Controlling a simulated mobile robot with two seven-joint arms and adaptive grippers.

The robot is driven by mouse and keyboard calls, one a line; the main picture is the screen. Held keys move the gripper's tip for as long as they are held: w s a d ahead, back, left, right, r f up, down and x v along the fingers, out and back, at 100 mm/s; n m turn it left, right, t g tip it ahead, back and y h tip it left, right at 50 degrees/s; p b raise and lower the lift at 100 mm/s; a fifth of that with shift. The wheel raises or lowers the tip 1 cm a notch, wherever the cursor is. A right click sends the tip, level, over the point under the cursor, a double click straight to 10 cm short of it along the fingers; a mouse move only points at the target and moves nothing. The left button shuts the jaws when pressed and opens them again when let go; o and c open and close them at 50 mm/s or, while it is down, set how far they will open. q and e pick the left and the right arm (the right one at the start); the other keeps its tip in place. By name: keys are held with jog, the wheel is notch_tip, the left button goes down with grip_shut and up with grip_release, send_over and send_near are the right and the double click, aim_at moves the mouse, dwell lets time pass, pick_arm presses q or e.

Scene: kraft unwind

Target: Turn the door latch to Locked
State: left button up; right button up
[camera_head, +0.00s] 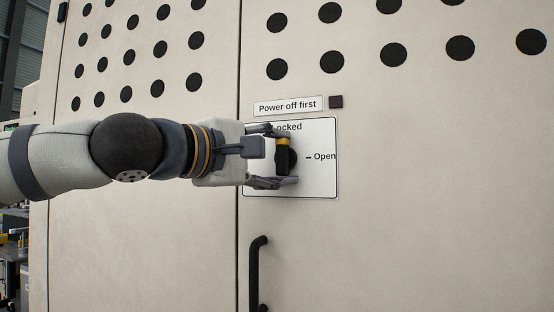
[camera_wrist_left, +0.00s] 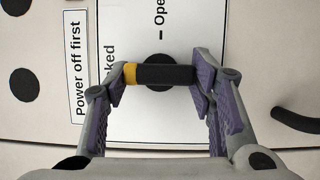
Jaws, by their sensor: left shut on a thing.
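The door latch (camera_head: 283,158) is a black knob with a yellow end, on a white plate (camera_head: 318,178) on the cabinet door. Its yellow end points up, toward the partly covered "Locked" label; the "Open" mark lies to its right. In the left wrist view the latch (camera_wrist_left: 165,74) lies sideways, yellow end at left on the "Locked" side. My left gripper (camera_head: 287,157) is shut on the latch, one finger at the yellow end and one at the opposite end. My right gripper is not in view.
A "Power off first" sign (camera_head: 287,106) with a small dark square (camera_head: 336,102) beside it sits above the plate. A black door handle (camera_head: 255,275) stands out below. Rows of round black holes run across the upper doors.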

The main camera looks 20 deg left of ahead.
pick_arm(q)
jog(key=shift+f, duration=0.15)
jog(key=o, duration=1.2)
jog(key=shift+o, duration=0.2)
jog(key=o, duration=0.5)
